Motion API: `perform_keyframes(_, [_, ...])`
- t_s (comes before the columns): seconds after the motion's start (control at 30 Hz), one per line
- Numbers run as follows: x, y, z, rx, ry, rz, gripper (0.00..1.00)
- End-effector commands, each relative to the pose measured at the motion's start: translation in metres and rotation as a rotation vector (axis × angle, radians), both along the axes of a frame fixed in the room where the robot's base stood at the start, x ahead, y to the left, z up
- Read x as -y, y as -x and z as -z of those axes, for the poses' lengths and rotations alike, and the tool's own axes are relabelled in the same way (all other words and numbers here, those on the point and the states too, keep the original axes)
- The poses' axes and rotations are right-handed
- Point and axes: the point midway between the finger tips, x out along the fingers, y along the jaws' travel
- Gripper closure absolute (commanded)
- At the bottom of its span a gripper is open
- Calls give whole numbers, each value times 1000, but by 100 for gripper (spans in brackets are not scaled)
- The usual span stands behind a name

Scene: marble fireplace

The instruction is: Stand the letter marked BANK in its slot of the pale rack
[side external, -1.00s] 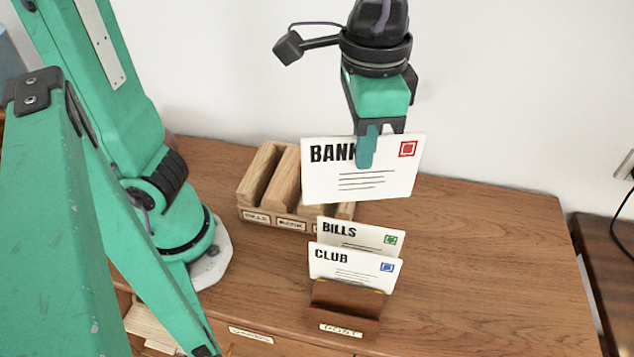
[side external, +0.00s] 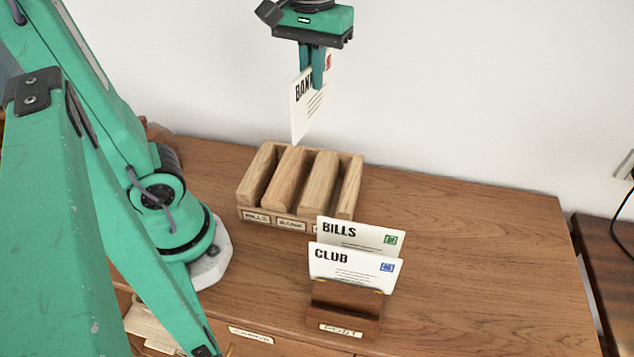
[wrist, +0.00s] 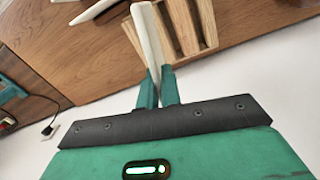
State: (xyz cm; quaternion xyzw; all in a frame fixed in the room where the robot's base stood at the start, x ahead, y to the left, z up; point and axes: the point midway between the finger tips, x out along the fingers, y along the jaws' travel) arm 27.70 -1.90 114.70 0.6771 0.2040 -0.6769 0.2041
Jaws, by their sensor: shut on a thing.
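The white letter marked BANK (side external: 306,105) is gripped near its top edge and hangs in the air, turned nearly edge-on to the side camera. My gripper (side external: 313,78) is shut on it, high above the back of the pale rack. In the wrist view, the letter (wrist: 148,35) is a thin pale strip between my fingers (wrist: 158,92). The pale wooden rack (side external: 319,180) stands on the desk below, with slots between thick dividers. Its front labels read BILLS and BANK; labels further right are partly hidden by a letter. The rack (wrist: 190,25) also shows beyond the letter in the wrist view.
A dark brown holder (side external: 345,297) in front of the rack carries the letters marked BILLS (side external: 358,233) and CLUB (side external: 345,262). The wooden desk (side external: 480,260) is clear to the right. A white wall (side external: 480,90) rises behind. Papers lie below the desk's front edge at left.

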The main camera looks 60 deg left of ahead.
Motion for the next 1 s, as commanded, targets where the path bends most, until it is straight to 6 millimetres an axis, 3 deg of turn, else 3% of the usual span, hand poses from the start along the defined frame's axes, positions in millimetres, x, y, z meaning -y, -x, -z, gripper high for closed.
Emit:
perform_keyframes(0.3, [-37,7,0,0,0,-215,100])
perform_keyframes(0.6, [-34,7,43,-4,0,-201,100])
perform_keyframes(1.0, [-34,7,52,0,0,-200,100])
